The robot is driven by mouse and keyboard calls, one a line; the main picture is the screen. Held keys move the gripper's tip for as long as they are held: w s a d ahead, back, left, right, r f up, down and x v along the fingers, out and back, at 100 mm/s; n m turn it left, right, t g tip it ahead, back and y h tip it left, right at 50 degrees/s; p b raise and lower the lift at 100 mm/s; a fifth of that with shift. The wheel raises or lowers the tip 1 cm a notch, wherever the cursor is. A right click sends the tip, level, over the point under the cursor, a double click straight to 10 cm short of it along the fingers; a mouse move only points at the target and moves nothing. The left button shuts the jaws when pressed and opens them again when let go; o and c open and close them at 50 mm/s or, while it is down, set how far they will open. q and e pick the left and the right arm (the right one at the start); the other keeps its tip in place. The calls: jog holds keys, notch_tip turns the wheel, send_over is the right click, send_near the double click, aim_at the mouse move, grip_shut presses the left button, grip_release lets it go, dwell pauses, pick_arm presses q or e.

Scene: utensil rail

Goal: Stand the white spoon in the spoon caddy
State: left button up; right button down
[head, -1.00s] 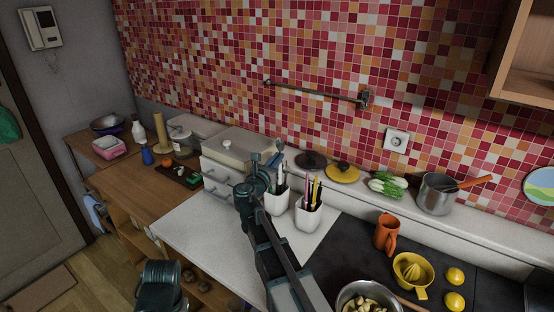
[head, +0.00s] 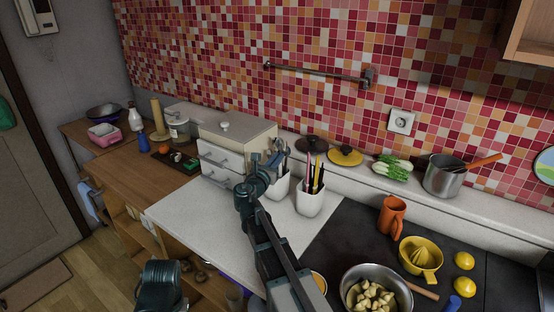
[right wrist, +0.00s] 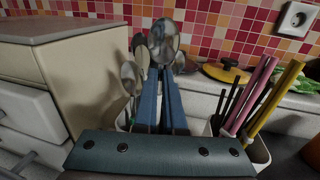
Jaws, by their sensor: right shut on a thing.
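My right gripper (head: 272,160) is at the spoon caddy (head: 277,192), a white cup on the counter, partly hidden by my arm. In the right wrist view its blue fingers (right wrist: 159,92) are shut on a spoon, whose pale, shiny bowl (right wrist: 164,38) stands up above the fingertips. The spoon looks grey-silver rather than clearly white. Its lower end is hidden, so I cannot tell whether it is inside the caddy. Other spoons (right wrist: 129,76) stand upright close by on the left.
A second white cup (head: 309,203) with chopstick-like sticks stands just right of the caddy. A beige-topped drawer box (head: 235,130) stands close on the left. A wall rail (head: 318,73) is behind. The counter (head: 195,212) in front is clear. An orange mug (head: 391,216) stands further right.

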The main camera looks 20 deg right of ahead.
jog(key=shift+f+b, duration=0.3)
jog(key=shift+f, duration=0.2)
jog(key=c, duration=0.9)
grip_release()
jog(key=shift+s+a, duration=0.1)
jog(key=v, duration=1.3)
jog(key=shift+s+a, duration=0.2)
